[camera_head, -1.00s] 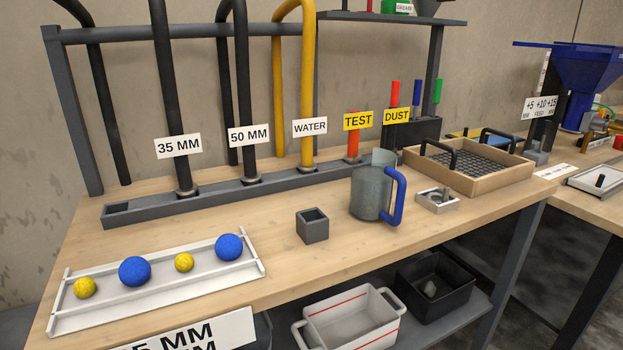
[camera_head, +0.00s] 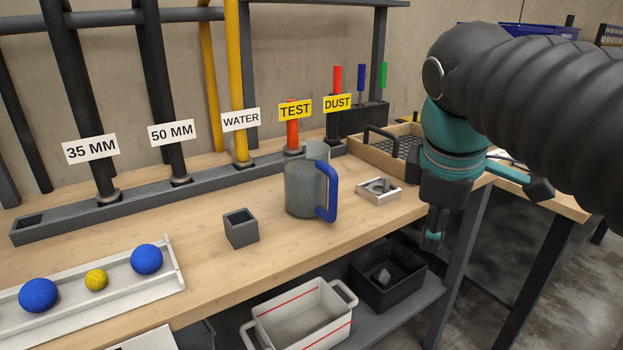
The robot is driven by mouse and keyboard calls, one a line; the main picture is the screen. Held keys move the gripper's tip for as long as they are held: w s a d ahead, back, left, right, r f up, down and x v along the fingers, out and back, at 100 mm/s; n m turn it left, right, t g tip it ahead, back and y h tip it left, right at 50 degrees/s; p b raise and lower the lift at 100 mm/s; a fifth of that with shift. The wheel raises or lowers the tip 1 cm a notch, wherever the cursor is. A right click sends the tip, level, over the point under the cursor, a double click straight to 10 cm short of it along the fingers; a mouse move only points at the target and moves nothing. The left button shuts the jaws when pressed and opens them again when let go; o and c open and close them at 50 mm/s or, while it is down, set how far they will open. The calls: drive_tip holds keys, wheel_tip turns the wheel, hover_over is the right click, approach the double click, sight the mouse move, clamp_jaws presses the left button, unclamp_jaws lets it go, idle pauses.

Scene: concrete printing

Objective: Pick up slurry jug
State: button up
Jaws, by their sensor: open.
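The slurry jug (camera_head: 303,189) is a grey pitcher with a blue handle (camera_head: 331,193) on its right side. It stands upright on the wooden bench, near the middle of the view. My gripper (camera_head: 436,240) hangs at the right, in front of the bench's edge and apart from the jug. It is open and holds nothing visible. My dark arm hides part of the bench's right end.
A small grey cube mould (camera_head: 241,230) stands left of the jug, and a light square tray (camera_head: 378,191) lies to its right. Behind runs a rack base with labelled pipes (camera_head: 240,120). A ball tray (camera_head: 172,262) lies left. A white bin (camera_head: 300,318) sits below.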

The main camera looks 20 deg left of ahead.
drive_tip(key=w+a+r+n, duration=0.2)
drive_tip(key=a+r+n, duration=0.5)
drive_tip(key=a+n, duration=0.3)
drive_tip(key=n+h, duration=0.1)
drive_tip(key=n, duration=0.3)
approach(330, 193)
drive_tip(key=shift+b+x, duration=1.2)
drive_tip(key=shift+x, duration=4.65)
clamp_jaws()
drive_tip(key=shift+r, duration=0.1)
